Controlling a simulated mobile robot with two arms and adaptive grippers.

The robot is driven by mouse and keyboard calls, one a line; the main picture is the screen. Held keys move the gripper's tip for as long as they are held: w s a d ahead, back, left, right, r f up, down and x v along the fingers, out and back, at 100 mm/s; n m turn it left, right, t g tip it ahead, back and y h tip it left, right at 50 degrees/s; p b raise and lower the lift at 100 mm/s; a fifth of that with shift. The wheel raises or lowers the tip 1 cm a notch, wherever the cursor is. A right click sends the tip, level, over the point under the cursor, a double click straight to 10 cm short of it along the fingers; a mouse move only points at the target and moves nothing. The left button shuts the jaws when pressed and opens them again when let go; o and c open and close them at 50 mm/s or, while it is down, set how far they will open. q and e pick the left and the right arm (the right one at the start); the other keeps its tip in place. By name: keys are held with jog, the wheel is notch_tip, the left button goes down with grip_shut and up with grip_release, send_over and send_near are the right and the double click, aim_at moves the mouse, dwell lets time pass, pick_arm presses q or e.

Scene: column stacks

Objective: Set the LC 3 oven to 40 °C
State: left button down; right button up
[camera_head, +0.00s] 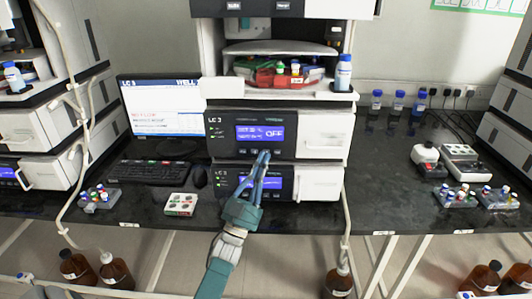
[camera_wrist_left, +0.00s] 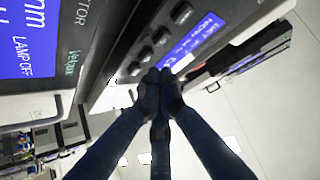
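The LC 3 stack stands in the middle of the bench. Its upper module, the likely oven (camera_head: 325,135), has a blue display (camera_head: 260,134) with a small "SET" line and a large "OFF"; the set number is too small to read. A row of dark buttons (camera_wrist_left: 155,45) runs beside the display (camera_wrist_left: 205,35) in the wrist view. My left gripper (camera_head: 265,155) has its fingertips together and empty, at the buttons under this display. In the wrist view the fingertips (camera_wrist_left: 158,78) overlap the row's near end; contact is unclear. My right gripper is not in view.
Below is another LC 3 module (camera_head: 320,183), its display partly behind my gripper; the wrist view shows a "LAMP OFF" display (camera_wrist_left: 25,40). A monitor (camera_head: 162,105), keyboard (camera_head: 150,172) and mouse (camera_head: 199,177) are left. A cable hangs right of the stack. Bench right is partly clear.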

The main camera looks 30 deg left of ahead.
pick_arm(q)
jog(key=shift+w, duration=0.1)
jog(key=shift+w+a+b, duration=0.25)
jog(key=shift+a+b, duration=0.15)
